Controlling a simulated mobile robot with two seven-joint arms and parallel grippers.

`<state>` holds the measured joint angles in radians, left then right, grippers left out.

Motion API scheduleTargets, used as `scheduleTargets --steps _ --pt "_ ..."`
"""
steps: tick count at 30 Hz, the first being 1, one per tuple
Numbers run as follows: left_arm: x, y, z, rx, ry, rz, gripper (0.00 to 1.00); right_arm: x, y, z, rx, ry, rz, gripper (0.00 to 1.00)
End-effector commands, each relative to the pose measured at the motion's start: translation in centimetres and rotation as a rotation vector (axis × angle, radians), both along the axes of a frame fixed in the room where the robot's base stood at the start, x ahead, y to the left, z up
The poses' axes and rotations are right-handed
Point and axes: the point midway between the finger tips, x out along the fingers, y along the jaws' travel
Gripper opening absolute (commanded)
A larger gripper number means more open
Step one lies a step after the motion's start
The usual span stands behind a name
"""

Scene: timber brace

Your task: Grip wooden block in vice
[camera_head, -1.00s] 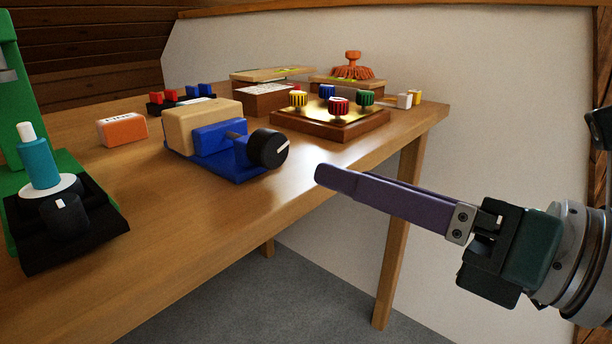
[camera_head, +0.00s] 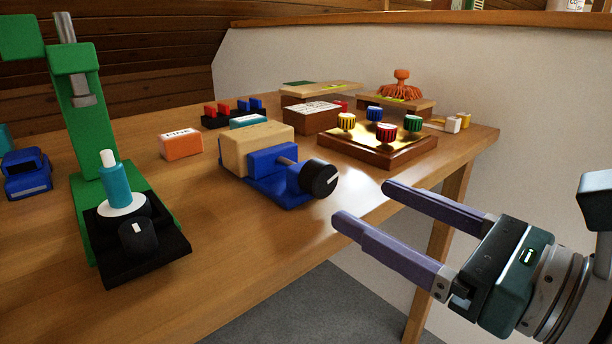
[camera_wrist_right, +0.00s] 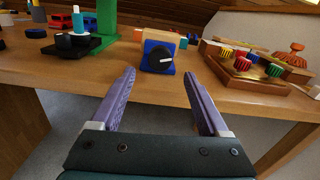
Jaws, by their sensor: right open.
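The blue vice (camera_head: 281,181) stands on the wooden table, with a black knob (camera_head: 319,179) carrying a white mark on its near right side. A pale wooden block (camera_head: 256,148) sits at the vice's back left, against the blue jaw; whether it is clamped I cannot tell. My right gripper (camera_head: 362,206) is open and empty, in front of the table's edge, right of the knob and apart from it. In the right wrist view, the two purple fingers (camera_wrist_right: 160,82) are spread, with the vice's knob (camera_wrist_right: 158,60) beyond them between the tips. My left gripper is not in view.
A green press (camera_head: 90,150) with a black base stands left of the vice. An orange block (camera_head: 181,146) lies behind. A brown box (camera_head: 378,152) with coloured knobs stands to the right. The table's front strip (camera_head: 250,235) is clear.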

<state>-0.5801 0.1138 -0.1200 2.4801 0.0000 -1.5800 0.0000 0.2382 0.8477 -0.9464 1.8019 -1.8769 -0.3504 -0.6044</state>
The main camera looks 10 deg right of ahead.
Motion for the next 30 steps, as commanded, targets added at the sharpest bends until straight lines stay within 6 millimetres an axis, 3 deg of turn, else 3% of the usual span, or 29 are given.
scheduleTargets --steps 9,22,30 --pt "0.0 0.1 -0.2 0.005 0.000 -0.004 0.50 4.6 3.4 0.0 0.002 -0.001 0.000 0.78" --pt "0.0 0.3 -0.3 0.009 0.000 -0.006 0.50 5.6 4.1 0.0 0.000 0.001 0.001 0.78" --pt "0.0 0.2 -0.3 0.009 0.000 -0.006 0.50 5.6 4.1 0.0 0.001 0.002 0.000 0.48"
